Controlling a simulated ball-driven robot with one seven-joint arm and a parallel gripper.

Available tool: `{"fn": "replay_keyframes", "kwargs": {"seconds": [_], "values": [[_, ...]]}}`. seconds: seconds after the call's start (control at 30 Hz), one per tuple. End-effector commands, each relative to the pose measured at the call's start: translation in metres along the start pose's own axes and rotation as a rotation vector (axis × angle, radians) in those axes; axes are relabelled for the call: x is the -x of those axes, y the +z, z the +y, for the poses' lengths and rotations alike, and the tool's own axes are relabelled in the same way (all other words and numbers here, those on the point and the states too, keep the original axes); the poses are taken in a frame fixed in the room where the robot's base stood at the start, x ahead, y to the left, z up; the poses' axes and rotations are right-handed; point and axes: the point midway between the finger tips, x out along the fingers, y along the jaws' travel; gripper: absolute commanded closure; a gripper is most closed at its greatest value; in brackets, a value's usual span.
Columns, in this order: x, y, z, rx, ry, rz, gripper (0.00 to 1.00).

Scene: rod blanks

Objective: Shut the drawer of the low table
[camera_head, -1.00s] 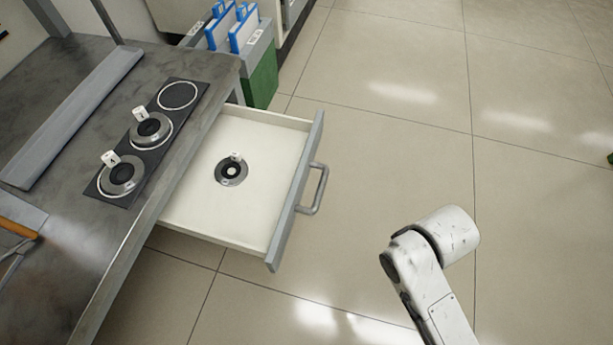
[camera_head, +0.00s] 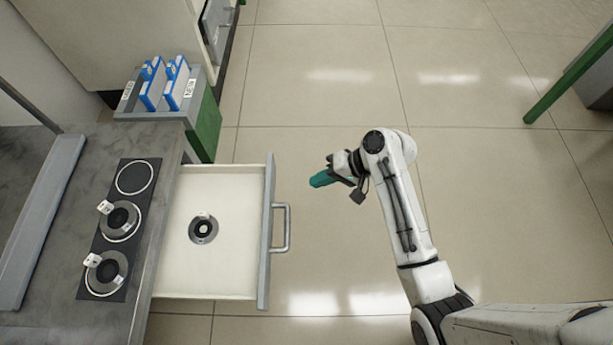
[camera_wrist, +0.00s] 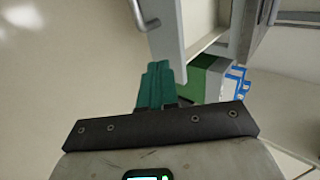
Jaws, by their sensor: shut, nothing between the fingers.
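The drawer (camera_head: 180,270) of the low table (camera_head: 165,215) stands pulled out to the right, with a pale inside and a grey front. Its grey bar handle (camera_head: 286,228) faces my arm. A dark round piece with a tag (camera_head: 203,229) lies in the drawer. My gripper (camera_head: 318,181) has teal fingers, shut and empty, to the right of the drawer front and apart from it, level with its upper part. In the wrist view the fingers (camera_wrist: 155,85) are together below the drawer front, and the handle (camera_wrist: 146,15) shows at the top.
The table top has a dark plate (camera_head: 118,230) with several ring spots, two holding tagged round pieces. A grey and green bin (camera_head: 207,125) with blue-edged boards stands behind the drawer. Open tiled floor (camera_head: 330,260) lies to the right. A green post (camera_head: 565,80) stands at far right.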

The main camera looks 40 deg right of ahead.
Motion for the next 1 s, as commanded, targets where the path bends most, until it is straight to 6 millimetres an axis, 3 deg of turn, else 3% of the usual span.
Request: {"fn": "replay_keyframes", "kwargs": {"seconds": [0.43, 0.5, 0.7, 1.0], "values": [[-0.089, 0.001, 0.005, 0.003, 0.003, -0.002, 1.00], [-0.098, 0.000, -0.002, 0.008, 0.003, -0.001, 1.00], [-0.113, 0.001, -0.019, 0.004, 0.003, 0.000, 1.00], [-0.117, 0.001, -0.026, 0.003, 0.003, 0.000, 1.00]]}}
